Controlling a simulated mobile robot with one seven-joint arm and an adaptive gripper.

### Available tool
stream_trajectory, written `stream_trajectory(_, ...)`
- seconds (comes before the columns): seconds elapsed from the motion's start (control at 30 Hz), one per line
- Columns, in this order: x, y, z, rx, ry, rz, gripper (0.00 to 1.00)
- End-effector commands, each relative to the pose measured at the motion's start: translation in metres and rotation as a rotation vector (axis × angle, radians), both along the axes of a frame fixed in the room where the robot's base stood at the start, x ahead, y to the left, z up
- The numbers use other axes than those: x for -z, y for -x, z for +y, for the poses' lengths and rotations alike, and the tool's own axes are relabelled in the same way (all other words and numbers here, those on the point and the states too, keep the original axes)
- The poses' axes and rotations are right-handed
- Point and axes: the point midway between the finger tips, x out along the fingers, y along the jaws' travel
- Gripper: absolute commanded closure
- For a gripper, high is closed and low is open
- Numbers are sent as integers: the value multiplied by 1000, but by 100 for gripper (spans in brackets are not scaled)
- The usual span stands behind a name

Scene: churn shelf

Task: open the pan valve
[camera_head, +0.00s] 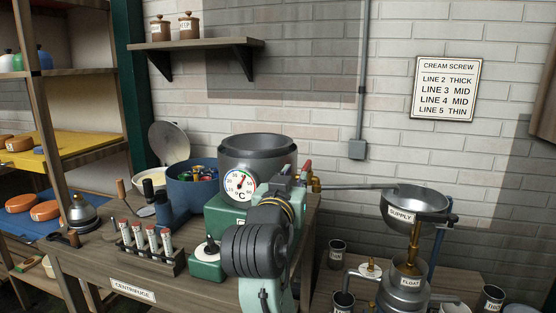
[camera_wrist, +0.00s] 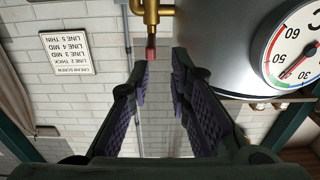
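The pan (camera_head: 257,158) is a dark grey metal vessel with a round °C dial (camera_head: 240,186) on its front. The pan valve (camera_head: 316,185) is a brass fitting at the pan's right side, with a red handle (camera_head: 306,166). In the wrist view the brass valve (camera_wrist: 152,12) is at the top, and its red handle tip (camera_wrist: 151,50) lies just beyond my fingertips, nearer the left finger. My gripper (camera_wrist: 161,64) is open and empty, its dark ridged fingers apart. In the head view my arm hides the gripper and the pan's lower right.
A thin pipe (camera_head: 350,187) runs from the valve to the SUPPLY bowl (camera_head: 416,205) above the FLOAT vessel (camera_head: 405,288). A rack of red-capped tubes (camera_head: 150,250) and a blue tub (camera_head: 190,188) stand left of the pan. The brick wall (camera_head: 330,100) is behind.

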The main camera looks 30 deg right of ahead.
Motion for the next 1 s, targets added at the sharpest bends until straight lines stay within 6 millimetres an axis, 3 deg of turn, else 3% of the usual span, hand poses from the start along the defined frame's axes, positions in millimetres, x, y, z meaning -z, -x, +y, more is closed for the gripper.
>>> stream_trajectory(0.17,2,4,-19,34,-17,14,82)
stream_trajectory(0.6,1,-47,-77,30,-17,13,82)
stream_trajectory(0.8,2,-60,-91,30,-16,11,82)
stream_trajectory(1.0,3,-62,-93,28,-14,10,82)
